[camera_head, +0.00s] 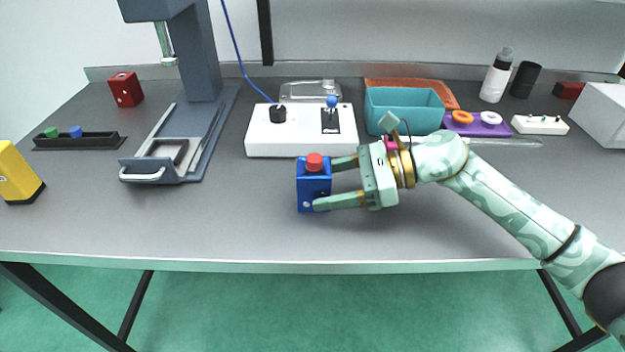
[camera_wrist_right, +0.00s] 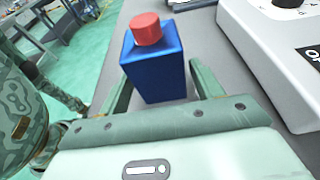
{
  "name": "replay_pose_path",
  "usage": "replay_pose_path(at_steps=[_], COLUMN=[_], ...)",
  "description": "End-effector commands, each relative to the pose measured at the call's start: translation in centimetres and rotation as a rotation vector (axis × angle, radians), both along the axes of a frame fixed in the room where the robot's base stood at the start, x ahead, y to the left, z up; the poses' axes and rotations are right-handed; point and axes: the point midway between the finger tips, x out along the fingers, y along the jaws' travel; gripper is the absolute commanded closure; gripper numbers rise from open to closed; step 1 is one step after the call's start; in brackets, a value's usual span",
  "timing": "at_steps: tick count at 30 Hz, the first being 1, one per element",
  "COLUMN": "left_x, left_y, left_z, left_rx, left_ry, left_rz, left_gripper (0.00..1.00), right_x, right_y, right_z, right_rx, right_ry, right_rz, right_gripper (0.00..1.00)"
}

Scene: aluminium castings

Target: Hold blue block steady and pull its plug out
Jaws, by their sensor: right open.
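The blue block (camera_head: 313,190) stands upright on the grey table near the middle. Its red plug (camera_head: 314,162) sits in its top. My left gripper is not in view.
A white control box (camera_head: 300,143) with a knob and joystick stands just behind the block. A teal bin (camera_head: 404,108) is behind my right wrist. A grey press (camera_head: 195,120) stands to the left. The table in front and left of the block is clear.

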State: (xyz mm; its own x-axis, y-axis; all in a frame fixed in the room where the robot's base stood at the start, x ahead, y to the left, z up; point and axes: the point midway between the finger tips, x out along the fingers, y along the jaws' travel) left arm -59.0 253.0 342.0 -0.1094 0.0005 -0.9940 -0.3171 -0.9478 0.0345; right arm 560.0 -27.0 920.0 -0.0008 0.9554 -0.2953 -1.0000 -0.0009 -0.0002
Motion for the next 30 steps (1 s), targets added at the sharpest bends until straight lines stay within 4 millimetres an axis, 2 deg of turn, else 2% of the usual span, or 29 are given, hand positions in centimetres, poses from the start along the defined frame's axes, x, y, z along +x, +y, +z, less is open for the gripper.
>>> replay_pose_path(at_steps=[6,15,18,21,22,24,25,27,30], left_x=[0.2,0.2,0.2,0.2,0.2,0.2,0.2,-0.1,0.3], left_y=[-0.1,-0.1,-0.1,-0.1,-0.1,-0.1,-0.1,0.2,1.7], left_z=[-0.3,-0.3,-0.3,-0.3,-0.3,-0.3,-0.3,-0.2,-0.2], left_rx=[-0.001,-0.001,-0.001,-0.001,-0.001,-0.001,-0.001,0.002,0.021], left_ry=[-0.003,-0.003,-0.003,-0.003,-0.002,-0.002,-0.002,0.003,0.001], left_rz=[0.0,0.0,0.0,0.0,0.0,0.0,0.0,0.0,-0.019], left_gripper=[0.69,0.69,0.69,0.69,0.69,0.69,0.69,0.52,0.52], right_x=[0.0,0.0,0.0,0.0,0.0,0.0,0.0,0.0,0.0], right_y=[1.4,1.6,1.6,1.5,1.5,1.5,1.5,1.5,1.5], right_z=[-0.5,-0.5,-0.5,-0.5,-0.5,-0.5,-0.5,-0.5,-0.5], right_rx=[0.0,-0.001,-0.001,0.0,0.0,0.0,0.0,0.0,0.0], right_ry=[0.0,0.0,0.0,0.0,0.0,0.0,0.0,0.0,0.0], right_rz=[0.0,-0.001,-0.001,-0.001,-0.001,-0.001,-0.001,-0.001,-0.001], right_gripper=[0.34,0.34,0.62,0.62,0.58,0.73,0.73,0.73,0.73])
